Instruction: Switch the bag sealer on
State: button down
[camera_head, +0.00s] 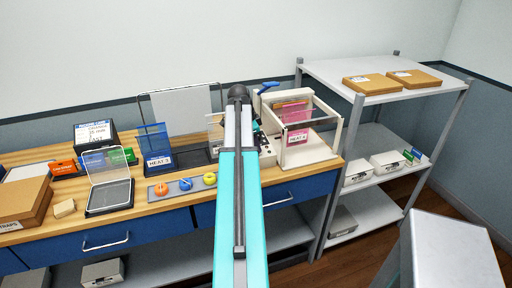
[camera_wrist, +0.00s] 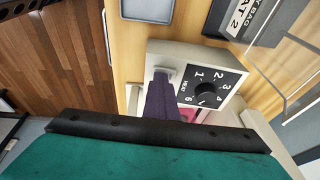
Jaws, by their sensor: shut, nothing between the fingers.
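The bag sealer (camera_wrist: 238,77) shows in the wrist view as a cream box. Its top has a black panel with a black heat dial (camera_wrist: 205,92) ringed by numbers. A small pale grey part (camera_wrist: 163,71), perhaps a switch, sits beside the panel. My gripper (camera_wrist: 160,82) is shut and empty. Its dark fingers reach over the sealer with their tips at the pale part. I cannot tell whether they touch it.
A blue bin marked HEAT 2 (camera_head: 156,150) stands left. Coloured round items (camera_head: 186,184) lie on a grey strip at the bench front. Shelves (camera_head: 377,151) stand at right.

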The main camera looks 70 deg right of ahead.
jog(key=shift+w+d+f, duration=0.1)
jog(key=shift+w+d, duration=0.15)
jog(key=shift+d, duration=0.1)
jog(key=shift+w+r, duration=0.1)
jog(key=shift+r, duration=0.1)
jog(key=shift+r+p, duration=0.25)
jog(key=shift+p, duration=0.1)
jog(key=shift+s+a+r+p, duration=0.15)
jog(key=shift+r+p, duration=0.3)
jog(key=shift+r, duration=0.5)
jog(key=shift+s+r+p, duration=0.1)
jog(key=shift+r+p, duration=0.3)
jog(key=shift+r, duration=0.5)
jog(key=b+v, duration=0.3)
jog(key=v, duration=0.6)
jog(key=shift+r, duration=0.3)
jog(key=shift+w+a, duration=0.1)
jog(key=shift+a+p, duration=0.1)
jog(key=shift+p, duration=0.35)
